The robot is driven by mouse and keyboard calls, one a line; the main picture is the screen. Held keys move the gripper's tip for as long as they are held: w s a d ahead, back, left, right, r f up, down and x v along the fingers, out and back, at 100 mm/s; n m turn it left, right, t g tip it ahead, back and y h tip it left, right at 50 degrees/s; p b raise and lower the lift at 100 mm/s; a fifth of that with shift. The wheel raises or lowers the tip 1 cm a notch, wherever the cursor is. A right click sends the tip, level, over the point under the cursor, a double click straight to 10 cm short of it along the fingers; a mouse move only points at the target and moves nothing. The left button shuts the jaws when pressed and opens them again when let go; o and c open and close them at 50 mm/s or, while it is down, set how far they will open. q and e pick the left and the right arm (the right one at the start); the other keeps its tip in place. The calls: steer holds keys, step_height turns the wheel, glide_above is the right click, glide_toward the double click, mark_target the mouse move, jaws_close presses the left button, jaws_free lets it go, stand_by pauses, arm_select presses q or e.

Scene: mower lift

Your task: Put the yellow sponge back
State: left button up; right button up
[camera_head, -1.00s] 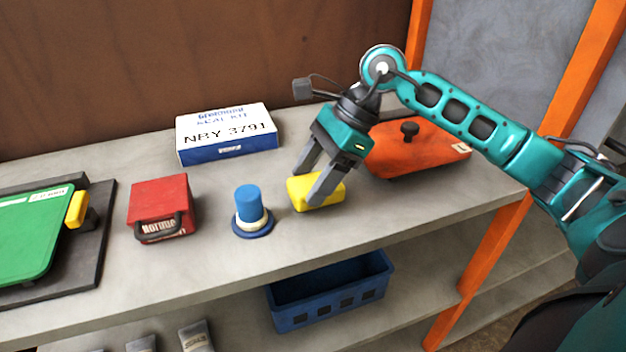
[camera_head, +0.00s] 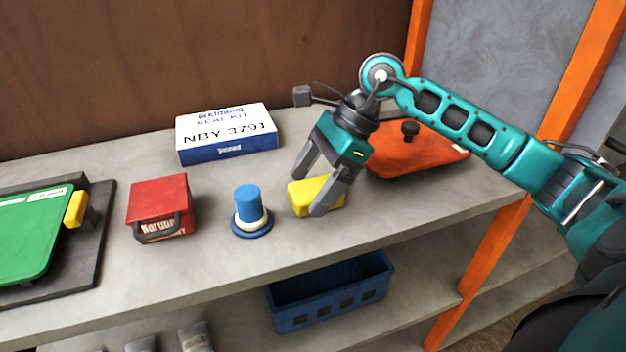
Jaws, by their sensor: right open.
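The yellow sponge (camera_head: 303,197) lies on the grey shelf top, right of the blue and white cylinder. My right gripper (camera_head: 308,197) is open, pointing down at the sponge. One finger is at the sponge's far left side, and the other passes in front of its right part and hides some of it. Whether the fingers touch the sponge I cannot tell. My left gripper is not in view.
A blue cylinder with a white ring (camera_head: 249,212) stands just left of the sponge. A red box (camera_head: 160,203), a green case (camera_head: 30,235), a white and blue box (camera_head: 228,135) and an orange lidded item (camera_head: 415,152) share the shelf. A blue crate (camera_head: 330,297) sits below.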

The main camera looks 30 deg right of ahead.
steer(key=v, duration=1.2)
steer(key=shift+s, duration=0.1)
